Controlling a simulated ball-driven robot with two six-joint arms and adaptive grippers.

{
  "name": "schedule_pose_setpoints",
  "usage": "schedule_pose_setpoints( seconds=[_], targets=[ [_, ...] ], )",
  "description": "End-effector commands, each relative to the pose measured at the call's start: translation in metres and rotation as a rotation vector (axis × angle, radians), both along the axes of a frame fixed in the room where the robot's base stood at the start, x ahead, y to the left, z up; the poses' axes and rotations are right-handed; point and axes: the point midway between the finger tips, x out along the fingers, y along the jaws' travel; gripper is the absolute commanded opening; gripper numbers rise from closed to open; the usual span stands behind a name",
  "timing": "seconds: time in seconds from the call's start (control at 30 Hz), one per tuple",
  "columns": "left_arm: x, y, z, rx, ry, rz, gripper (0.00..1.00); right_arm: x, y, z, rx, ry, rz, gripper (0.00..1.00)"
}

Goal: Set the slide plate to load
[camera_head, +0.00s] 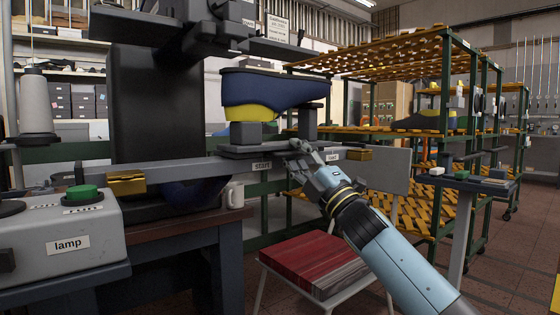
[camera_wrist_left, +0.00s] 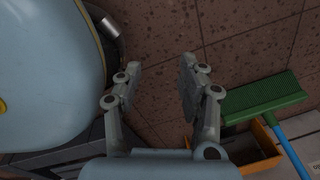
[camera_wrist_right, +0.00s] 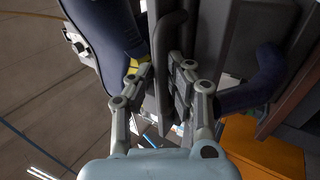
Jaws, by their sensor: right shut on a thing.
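The slide plate (camera_head: 250,152) is a flat dark plate on a long grey rail. A blue and yellow shoe last (camera_head: 275,92) sits above it on a grey block. A "start" label (camera_head: 262,166) is on the rail below the plate, and a "load" label (camera_head: 332,156) is to its right. My right gripper (camera_head: 303,150) is at the plate's right end, between the labels. My left gripper (camera_wrist_left: 160,80) is open and empty above the floor, outside the head view.
Brass-coloured blocks (camera_head: 126,183) (camera_head: 359,154) sit near the rail's ends. A grey lamp box (camera_head: 70,240) with a green button is at lower left. A white mug (camera_head: 233,195) stands below the rail. A chair with a red seat (camera_head: 312,264) is below my right arm.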

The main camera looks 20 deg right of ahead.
Motion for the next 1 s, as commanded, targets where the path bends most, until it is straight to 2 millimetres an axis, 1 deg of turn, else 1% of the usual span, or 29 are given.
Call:
schedule_pose_setpoints(
  seconds=[0.03, 0.17, 0.3, 0.5, 0.67, 0.8, 1.0],
  targets=[
    [0.010, -0.003, 0.001, -0.002, -0.004, -0.002, 0.40, 0.006, -0.015, -0.011, -0.006, 0.014, -0.006, 0.00],
    [0.038, -0.011, 0.018, -0.007, -0.011, -0.007, 0.40, 0.018, -0.047, -0.012, -0.005, 0.015, -0.007, 0.00],
    [0.065, -0.019, 0.044, -0.011, -0.020, -0.012, 0.40, 0.031, -0.082, -0.013, -0.002, 0.016, -0.007, 0.00],
    [0.092, -0.029, 0.085, -0.016, -0.030, -0.018, 0.40, 0.045, -0.122, -0.012, -0.001, 0.016, -0.008, 0.00],
    [0.104, -0.035, 0.114, -0.020, -0.034, -0.021, 0.40, 0.054, -0.145, -0.011, 0.000, 0.016, -0.007, 0.00],
    [0.109, -0.038, 0.120, -0.025, -0.050, -0.022, 0.40, 0.058, -0.157, -0.010, 0.003, 0.015, -0.005, 0.00],
    [0.113, -0.039, 0.125, -0.027, -0.062, -0.022, 0.40, 0.060, -0.164, -0.008, 0.003, 0.015, -0.005, 0.00]
  ],
)
